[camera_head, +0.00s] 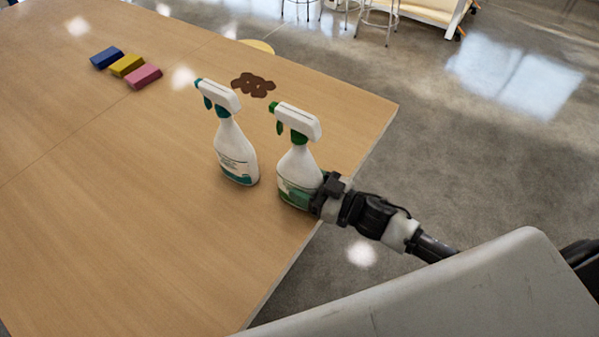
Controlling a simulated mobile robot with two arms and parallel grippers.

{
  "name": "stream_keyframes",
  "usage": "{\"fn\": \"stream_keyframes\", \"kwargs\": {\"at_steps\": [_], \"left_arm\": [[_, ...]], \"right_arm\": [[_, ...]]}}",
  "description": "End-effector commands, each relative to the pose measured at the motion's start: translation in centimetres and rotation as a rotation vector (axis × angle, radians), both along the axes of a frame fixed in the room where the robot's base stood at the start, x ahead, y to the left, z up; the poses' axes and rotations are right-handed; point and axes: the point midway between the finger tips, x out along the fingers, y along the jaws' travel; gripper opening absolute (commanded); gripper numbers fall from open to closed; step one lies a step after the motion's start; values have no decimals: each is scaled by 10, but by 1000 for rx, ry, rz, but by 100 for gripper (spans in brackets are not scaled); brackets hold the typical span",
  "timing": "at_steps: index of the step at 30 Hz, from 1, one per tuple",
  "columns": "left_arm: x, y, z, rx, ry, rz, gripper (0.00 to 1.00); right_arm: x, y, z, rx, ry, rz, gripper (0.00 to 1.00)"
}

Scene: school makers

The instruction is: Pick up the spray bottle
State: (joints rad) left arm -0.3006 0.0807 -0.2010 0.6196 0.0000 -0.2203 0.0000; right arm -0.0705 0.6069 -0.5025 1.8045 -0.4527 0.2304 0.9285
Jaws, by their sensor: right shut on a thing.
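Two white spray bottles stand upright near the right edge of the wooden table (110,230). The left one (236,150) has a teal trigger and label. The right one (299,165) has a green trigger and label. My right gripper (318,196) reaches in from the right and is shut on the lower body of the green-trigger bottle. The bottle hides part of the fingers. The bottle looks upright at the table, and I cannot tell whether its base is lifted. My left gripper is not in view.
A brown flat shape (253,85) lies behind the bottles. The teal-trigger bottle stands close beside the held one. The table's left and front are clear. Stools (378,20) stand beyond.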

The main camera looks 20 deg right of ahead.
Motion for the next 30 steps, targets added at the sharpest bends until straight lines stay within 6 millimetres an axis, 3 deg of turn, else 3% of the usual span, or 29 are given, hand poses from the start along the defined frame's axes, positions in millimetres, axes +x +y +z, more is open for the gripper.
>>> {"fn": "stream_keyframes", "kwargs": {"at_steps": [1,6,17,26,30], "left_arm": [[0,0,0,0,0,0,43],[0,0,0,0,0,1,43],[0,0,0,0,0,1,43],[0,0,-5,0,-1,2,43],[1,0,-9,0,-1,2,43]], "right_arm": [[0,0,0,0,0,0,29],[1,0,3,3,-6,1,7],[1,0,8,1,-7,1,7],[1,0,43,-1,-10,4,7],[-21,5,54,3,-4,4,7]]}}
